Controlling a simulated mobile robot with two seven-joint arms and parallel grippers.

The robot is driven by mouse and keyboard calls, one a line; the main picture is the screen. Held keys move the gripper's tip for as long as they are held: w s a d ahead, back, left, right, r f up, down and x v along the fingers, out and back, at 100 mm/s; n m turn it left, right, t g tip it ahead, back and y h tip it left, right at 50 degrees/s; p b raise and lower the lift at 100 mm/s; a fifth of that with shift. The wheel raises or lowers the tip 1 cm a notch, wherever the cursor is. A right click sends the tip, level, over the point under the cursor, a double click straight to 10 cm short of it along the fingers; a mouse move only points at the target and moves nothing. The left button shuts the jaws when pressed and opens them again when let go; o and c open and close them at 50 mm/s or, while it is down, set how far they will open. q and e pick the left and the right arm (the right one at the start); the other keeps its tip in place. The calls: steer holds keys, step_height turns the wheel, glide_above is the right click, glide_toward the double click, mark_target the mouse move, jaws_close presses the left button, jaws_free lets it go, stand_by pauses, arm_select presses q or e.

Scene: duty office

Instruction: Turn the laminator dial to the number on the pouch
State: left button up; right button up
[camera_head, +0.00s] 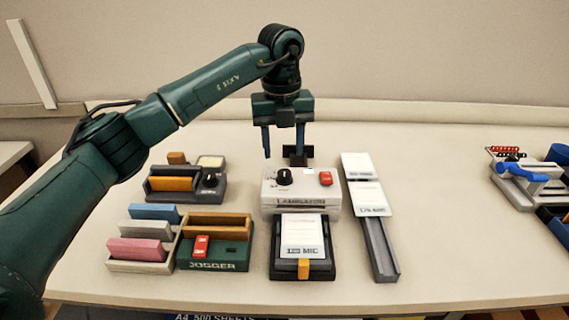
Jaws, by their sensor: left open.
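The white laminator (300,204), with its name on the front, stands mid-table. On its top are a black dial (284,177) and a red switch (326,178). The dial's scale and pointer are too small to read. A white pouch (302,234) lies in a black tray in front of the laminator; its print ends in "MIC", but the number is blurred. My left gripper (283,152) points down, open and empty, with its fingertips above or behind the dial and apart from it. My right gripper is out of view.
A dark rail (380,250) with white cards stands to the right. A green jogger (212,257), a rack of coloured blocks (140,266) and a device with another black dial (210,181) stand left. Bare table (440,220) separates the rail from blue-handled equipment (525,172) at far right.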

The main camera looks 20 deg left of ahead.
mark_target(284, 172)
arm_select(q)
step_height(284, 172, down, 6)
steer(key=shift+r+p, duration=0.1)
steer(key=shift+p, duration=0.2)
steer(key=shift+c, duration=0.3)
steer(key=c, duration=0.9)
